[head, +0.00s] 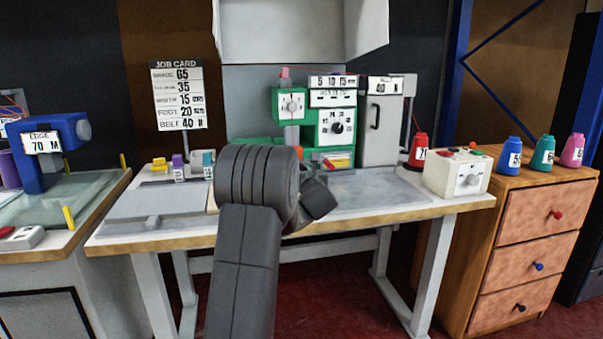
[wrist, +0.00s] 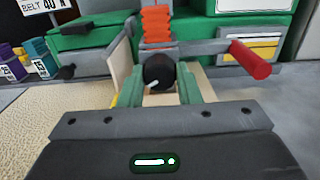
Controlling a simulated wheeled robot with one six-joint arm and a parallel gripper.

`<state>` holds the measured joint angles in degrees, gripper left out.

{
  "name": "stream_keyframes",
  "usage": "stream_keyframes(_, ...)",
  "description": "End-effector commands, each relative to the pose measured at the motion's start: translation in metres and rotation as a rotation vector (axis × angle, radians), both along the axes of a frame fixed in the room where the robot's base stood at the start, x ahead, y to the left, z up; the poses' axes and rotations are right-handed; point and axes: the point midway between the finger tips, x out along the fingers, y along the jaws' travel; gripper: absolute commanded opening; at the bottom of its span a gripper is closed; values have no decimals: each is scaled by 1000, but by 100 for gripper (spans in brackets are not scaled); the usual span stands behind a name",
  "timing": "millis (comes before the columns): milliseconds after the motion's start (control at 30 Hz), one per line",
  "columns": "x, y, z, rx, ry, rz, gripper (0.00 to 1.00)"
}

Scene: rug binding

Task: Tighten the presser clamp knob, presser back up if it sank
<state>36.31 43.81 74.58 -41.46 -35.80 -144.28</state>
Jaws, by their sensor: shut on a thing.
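A round black knob (wrist: 160,70) with a white pointer mark stands in the middle of the wrist view; it looks like the presser clamp knob. My gripper (wrist: 160,82) is shut on it, one green finger on each side. The pointer mark slants to the lower left. An orange ribbed part (wrist: 156,24) rises behind the knob. The presser foot's height cannot be read here. In the head view the green machine (head: 312,138) stands at the back of the table, and my own arm hides the gripper and knob.
A red-ended lever (wrist: 250,58) sticks out right of the knob. Cream fabric (wrist: 60,120) lies at left. On the white table (head: 440,208) stand a dial box (head: 456,174) and a red spool (head: 418,150). A job card (head: 178,96) stands at back left.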

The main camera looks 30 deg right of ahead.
Motion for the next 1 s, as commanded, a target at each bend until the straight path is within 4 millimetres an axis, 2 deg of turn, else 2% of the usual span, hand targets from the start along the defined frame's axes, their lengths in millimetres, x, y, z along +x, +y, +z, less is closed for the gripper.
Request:
stream_keyframes(367,0,0,-2,121,-29,-1,7)
stream_keyframes(1000,0,1,1,686,-165,-1,7)
